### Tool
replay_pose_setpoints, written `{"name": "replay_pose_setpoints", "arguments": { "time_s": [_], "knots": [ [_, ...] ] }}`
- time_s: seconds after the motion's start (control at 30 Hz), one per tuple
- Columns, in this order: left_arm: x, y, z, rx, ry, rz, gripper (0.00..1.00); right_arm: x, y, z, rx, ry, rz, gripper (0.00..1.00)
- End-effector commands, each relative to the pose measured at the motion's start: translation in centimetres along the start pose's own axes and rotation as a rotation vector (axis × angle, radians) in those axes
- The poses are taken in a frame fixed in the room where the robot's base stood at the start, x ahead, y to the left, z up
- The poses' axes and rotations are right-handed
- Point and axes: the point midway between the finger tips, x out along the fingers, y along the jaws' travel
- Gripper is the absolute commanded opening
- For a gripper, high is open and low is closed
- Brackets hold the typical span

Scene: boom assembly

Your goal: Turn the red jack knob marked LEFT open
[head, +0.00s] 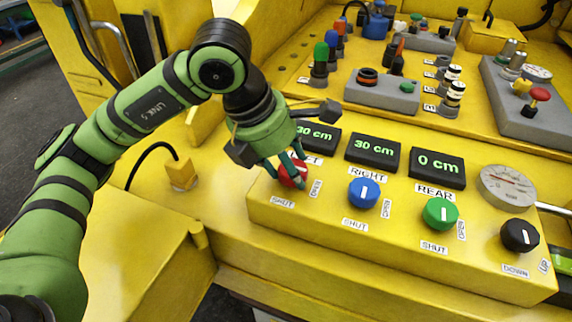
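The red knob (292,174) sits on the yellow control panel, below a partly covered label that ends in "FT". SHUT is marked at its lower left and OPEN at its right. My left gripper (284,169) is right at the knob, with its teal fingers over and beside it. They hide part of the knob, including its white pointer, so its angle cannot be read. Whether the fingers press on it cannot be told. The display (318,137) above it reads 30 cm. My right gripper is not in view.
A blue RIGHT knob (364,192), a green REAR knob (440,213) and a black knob (519,235) stand to the right. The RIGHT display (372,152) reads 30 cm, the REAR display (437,167) 0 cm. A round gauge (507,188) and several switches are farther back.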

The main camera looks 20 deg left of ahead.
Motion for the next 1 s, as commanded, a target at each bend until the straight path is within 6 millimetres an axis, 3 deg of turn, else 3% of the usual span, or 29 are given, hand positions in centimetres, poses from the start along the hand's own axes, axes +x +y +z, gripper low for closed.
{"name": "replay_pose_setpoints", "arguments": {
  "time_s": [0.33,0.37,0.4,0.77,1.0],
  "knots": [
    [-0.1,-0.1,0.3,-0.002,-0.012,-0.001,0.16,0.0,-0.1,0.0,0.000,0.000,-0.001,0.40],
    [-0.1,-0.1,0.3,-0.002,-0.013,-0.001,0.57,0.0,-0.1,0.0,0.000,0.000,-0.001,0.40],
    [-0.1,-0.1,0.4,-0.002,-0.013,-0.001,0.71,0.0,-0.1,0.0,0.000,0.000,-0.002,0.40],
    [-0.2,0.1,0.2,-0.003,-0.007,0.002,0.71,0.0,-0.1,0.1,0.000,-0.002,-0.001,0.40],
    [-3.5,0.1,0.3,-0.003,-0.011,0.007,0.71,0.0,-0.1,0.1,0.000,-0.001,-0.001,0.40]
  ]
}}
